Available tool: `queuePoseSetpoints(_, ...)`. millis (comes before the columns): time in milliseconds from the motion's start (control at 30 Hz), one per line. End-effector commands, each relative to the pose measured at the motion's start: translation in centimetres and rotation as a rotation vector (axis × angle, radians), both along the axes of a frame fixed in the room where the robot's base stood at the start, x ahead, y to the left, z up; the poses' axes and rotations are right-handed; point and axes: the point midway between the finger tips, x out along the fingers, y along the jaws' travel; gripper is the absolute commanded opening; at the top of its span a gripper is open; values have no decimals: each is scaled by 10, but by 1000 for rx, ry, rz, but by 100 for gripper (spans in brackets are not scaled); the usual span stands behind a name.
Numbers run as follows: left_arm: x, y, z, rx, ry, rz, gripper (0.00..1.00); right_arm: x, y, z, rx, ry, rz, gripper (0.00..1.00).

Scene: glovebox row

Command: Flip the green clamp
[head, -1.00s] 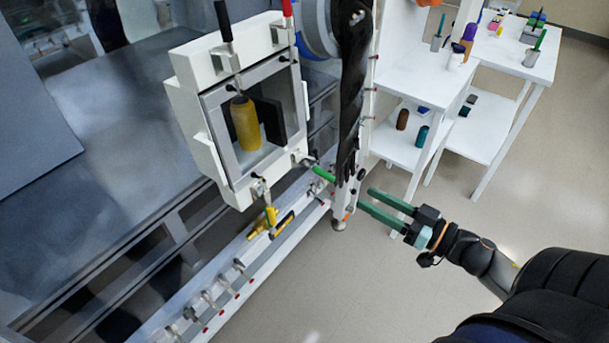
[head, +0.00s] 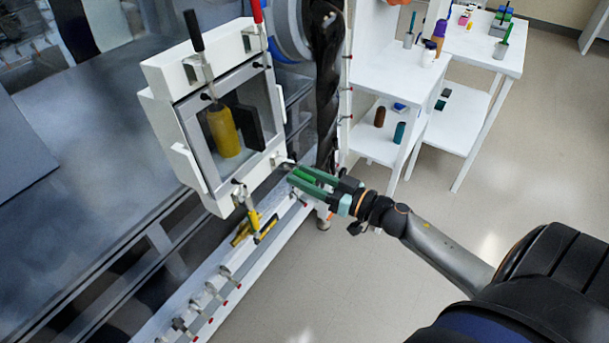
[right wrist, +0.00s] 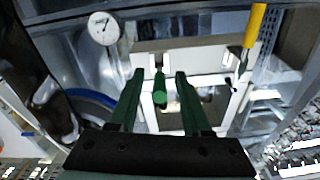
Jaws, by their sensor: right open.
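The green clamp's handle (head: 304,176) sticks out from the lower right corner of the white framed door (head: 157,87). In the right wrist view the handle (right wrist: 159,92) points toward the camera. My right gripper (head: 298,174) is open, with its two green fingers on either side of the handle. In the right wrist view a gap shows between the handle and each finger (right wrist: 156,75), so it is not gripped. The head view partly hides the handle behind the fingers. My left gripper is not in view.
Clamps with black (head: 194,31), red (head: 257,11) and yellow (head: 254,222) handles sit at the door's other corners. A black glove (head: 327,80) hangs just above my right gripper. White shelves (head: 375,137) stand at the right. A yellow bottle (head: 223,132) is behind the door's window.

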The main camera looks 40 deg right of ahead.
Motion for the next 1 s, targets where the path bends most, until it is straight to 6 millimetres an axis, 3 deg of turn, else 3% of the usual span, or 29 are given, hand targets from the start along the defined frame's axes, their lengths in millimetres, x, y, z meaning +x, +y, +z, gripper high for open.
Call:
queuePoseSetpoints(300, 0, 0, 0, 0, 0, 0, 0, 2, 1, -1, 0, 1, -1, 48)
queuePoseSetpoints(733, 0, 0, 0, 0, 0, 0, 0, 1, 1, 0, 0, 0, 0, 0)
queuePoseSetpoints(1000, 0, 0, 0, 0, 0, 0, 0, 1, 1, 0, 0, 1, 0, 0)
